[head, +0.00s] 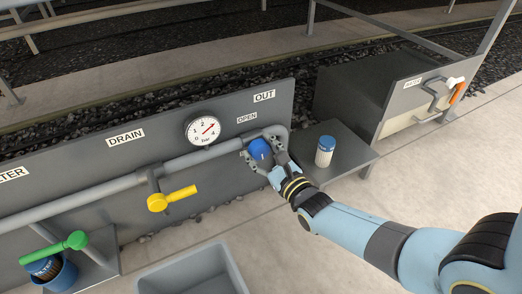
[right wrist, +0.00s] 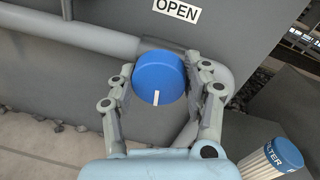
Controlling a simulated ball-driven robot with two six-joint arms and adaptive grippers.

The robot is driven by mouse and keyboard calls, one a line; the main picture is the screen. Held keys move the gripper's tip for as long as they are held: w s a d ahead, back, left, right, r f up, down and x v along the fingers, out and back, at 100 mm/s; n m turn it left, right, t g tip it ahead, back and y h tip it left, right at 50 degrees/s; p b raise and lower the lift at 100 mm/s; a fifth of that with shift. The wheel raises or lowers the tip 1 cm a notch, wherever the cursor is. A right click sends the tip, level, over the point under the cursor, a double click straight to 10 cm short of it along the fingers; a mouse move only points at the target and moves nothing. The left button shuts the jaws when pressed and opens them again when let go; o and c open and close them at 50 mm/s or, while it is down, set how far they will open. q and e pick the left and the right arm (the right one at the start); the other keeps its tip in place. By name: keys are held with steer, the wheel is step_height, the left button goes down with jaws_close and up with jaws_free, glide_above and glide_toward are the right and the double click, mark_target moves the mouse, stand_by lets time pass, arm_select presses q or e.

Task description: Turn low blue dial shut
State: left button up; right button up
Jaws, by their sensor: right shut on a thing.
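The blue dial (head: 260,149) sits on the grey pipe at the right end of the panel, below the OPEN label. In the right wrist view the dial (right wrist: 160,80) shows a white mark on its lower edge, pointing down and away from the OPEN label (right wrist: 177,10). My right gripper (head: 265,158) is at the dial, with one finger on each side of it. In the right wrist view the gripper (right wrist: 160,88) is shut on the dial. My left gripper is not in view.
A pressure gauge (head: 203,130) and a yellow lever (head: 171,198) are left of the dial. A green lever (head: 54,248) is farther left. A blue-capped filter jar (head: 325,151) stands on a small shelf to the right. A grey bin (head: 192,270) is in front.

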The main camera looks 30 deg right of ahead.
steer(key=shift+s+f, duration=0.1)
steer(key=shift+f, duration=0.1)
stand_by(0.3)
steer(key=o, duration=1.2)
steer(key=shift+r, duration=0.1)
steer(key=s, duration=1.2)
steer(key=shift+d, duration=0.2)
